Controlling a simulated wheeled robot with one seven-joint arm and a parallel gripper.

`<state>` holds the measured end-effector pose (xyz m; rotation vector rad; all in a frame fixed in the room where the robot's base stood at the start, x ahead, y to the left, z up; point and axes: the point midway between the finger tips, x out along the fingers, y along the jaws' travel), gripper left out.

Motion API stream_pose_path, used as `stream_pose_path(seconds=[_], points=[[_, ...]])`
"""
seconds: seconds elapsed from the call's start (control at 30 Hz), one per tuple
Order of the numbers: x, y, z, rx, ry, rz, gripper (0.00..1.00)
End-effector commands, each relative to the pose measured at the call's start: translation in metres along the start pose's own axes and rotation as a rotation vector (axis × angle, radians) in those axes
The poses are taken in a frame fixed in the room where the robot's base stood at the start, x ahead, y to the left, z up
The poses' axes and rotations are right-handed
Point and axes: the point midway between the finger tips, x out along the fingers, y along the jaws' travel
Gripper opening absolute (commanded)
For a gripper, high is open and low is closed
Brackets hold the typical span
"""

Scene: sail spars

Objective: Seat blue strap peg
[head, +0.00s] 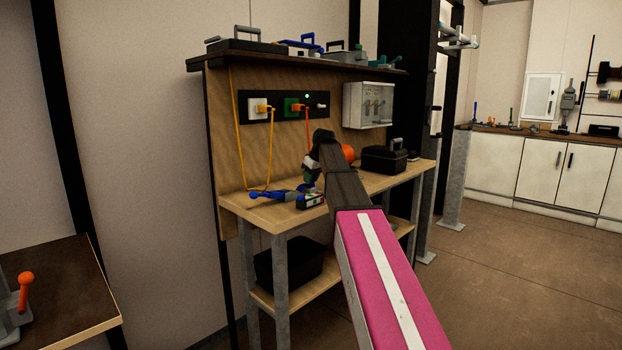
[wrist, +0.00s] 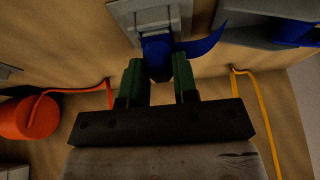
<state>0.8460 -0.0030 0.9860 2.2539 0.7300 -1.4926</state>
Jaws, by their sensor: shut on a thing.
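In the wrist view, my gripper (wrist: 158,72) has its two green fingers closed on a dark blue peg (wrist: 156,50). A blue strap (wrist: 204,42) runs from beside the peg to the right. The peg's far end meets or overlaps a grey fixture (wrist: 148,10) just beyond the fingertips. I cannot tell whether it is inside the fixture or only in front of it. In the head view, blue pieces (head: 270,195) lie at the left of the bench top, near the end of my arm. My arm hides part of the bench there.
The wooden bench (head: 252,215) has a back panel with hanging yellow (head: 235,130) and orange (head: 308,130) cords. An orange cylinder (wrist: 30,118) lies left of my gripper. Another grey block (wrist: 235,15) with blue parts is at upper right. A black case (head: 384,159) stands at the bench's right.

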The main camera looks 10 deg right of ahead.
Motion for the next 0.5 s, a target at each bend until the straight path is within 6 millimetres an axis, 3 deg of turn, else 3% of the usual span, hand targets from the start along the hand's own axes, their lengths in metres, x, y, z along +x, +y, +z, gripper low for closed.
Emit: stream_pose_path(seconds=[0.03,0.07,0.1,0.13,0.5], points=[[0.0000,0.0000,0.0000,0.000,0.000,0.000,0.04],[0.0000,0.0000,0.0000,0.000,0.000,0.000,0.37],[0.0000,0.0000,0.0000,0.000,0.000,0.000,0.50],[0.0000,0.0001,-0.0001,0.000,0.000,0.000,0.57],[-0.0049,0.0001,0.0000,0.000,0.000,0.000,0.57]])
